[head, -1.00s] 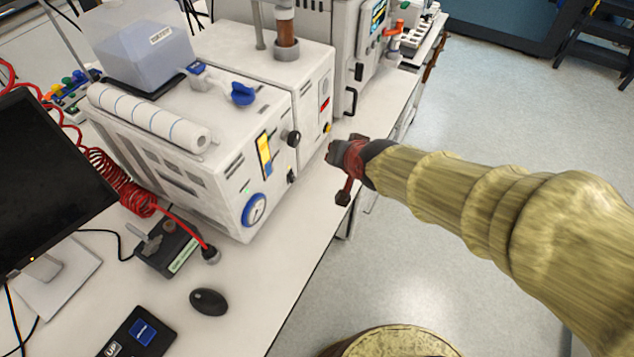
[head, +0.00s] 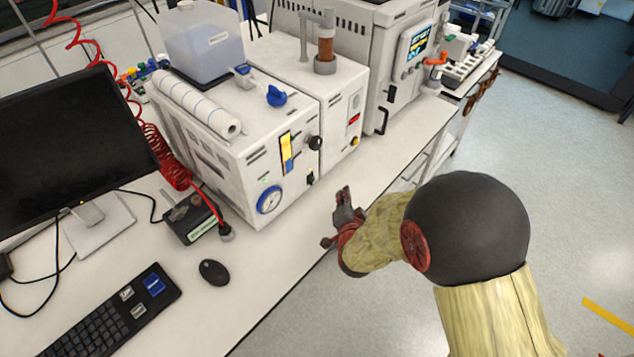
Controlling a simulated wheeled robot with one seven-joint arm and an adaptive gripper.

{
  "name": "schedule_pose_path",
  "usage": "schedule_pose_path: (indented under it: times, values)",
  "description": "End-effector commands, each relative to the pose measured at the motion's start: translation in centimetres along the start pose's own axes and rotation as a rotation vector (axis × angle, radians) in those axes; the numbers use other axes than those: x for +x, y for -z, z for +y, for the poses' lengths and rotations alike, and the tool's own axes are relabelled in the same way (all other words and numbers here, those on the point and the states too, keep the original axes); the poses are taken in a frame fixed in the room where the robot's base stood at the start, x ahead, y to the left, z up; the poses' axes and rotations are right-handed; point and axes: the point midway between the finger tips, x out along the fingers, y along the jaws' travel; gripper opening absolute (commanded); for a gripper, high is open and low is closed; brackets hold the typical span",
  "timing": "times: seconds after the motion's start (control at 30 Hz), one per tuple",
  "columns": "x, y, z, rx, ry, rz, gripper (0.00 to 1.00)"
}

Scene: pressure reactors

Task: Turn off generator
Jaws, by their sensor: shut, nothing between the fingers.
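The generator is most likely the white boxy machine (head: 225,165) on the bench; no label that I can read confirms it. Its front has a round blue-rimmed gauge (head: 270,200), a yellow and blue level strip (head: 286,152), a black knob (head: 315,143) and a small black switch (head: 310,178). A joined white unit (head: 335,115) on its right carries a red display (head: 354,119) and a yellow button (head: 354,141). My gripper (head: 344,195) is shut and empty, over the bench edge to the right of the gauge. It appears apart from the machine.
A monitor (head: 70,150), a keyboard (head: 115,318), a mouse (head: 214,272) and a small dark box (head: 188,218) with a red coiled hose (head: 165,155) occupy the left of the bench. A larger reactor (head: 395,60) stands farther back. Bare bench lies in front of the machines.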

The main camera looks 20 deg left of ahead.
Motion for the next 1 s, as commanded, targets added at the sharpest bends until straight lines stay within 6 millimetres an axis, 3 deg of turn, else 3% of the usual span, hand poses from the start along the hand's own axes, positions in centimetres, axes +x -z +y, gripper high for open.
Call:
schedule_pose_path:
  times: [0.37,1.0]
  values:
    - [0.7,-0.6,-0.4,-0.002,-0.002,-0.002,0.0]
    - [5.8,-4.2,-4.0,-0.002,-0.001,-0.001,0.0]
